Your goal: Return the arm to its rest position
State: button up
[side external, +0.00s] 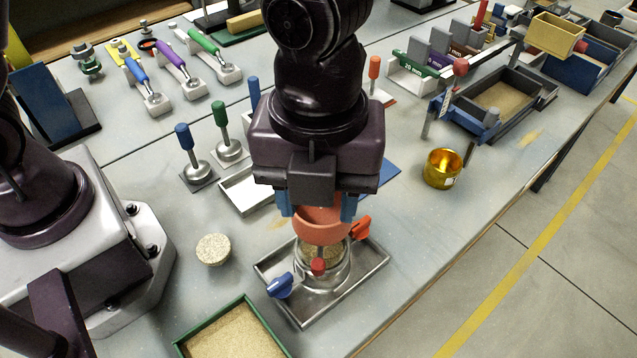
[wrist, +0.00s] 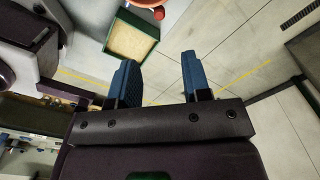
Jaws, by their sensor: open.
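My gripper (side external: 316,213) is in the middle of the side view, with its two blue fingers apart. An orange funnel-like cup (side external: 322,222) shows between and below them, over a clear round vessel (side external: 338,272) with sandy content in a metal tray (side external: 345,287). In the wrist view my gripper (wrist: 158,58) is spread, with nothing between its fingers. Part of the orange cup (wrist: 146,3) shows at the top edge there, apart from the fingers. My arm hides part of the bench behind it.
A green sand tray (side external: 236,333) lies at the front, also in the wrist view (wrist: 132,38). A round sandy disc (side external: 213,249) lies left of the vessel. Blue-handled (side external: 184,137) and green-handled (side external: 221,114) tampers stand behind. A gold cup (side external: 442,169) stands right, with clear bench around it.

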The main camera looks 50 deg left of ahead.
jog(key=shift+r, duration=0.25)
jog(key=a+r+n+t+y, duration=0.1)
jog(key=a+n+y, duration=0.1)
jog(key=a+n, duration=1.35)
jog(key=s+a+r+n+t+h, duration=0.2)
jog(key=s+a+r+n+t, duration=0.2)
jog(key=a+r+n, duration=0.4)
jog(key=a+n, duration=0.3)
jog(key=shift+s+a+r+n+t, duration=0.15)
jog(key=shift+s+r+n+t, duration=0.15)
jog(key=shift+s+r+n, duration=0.1)
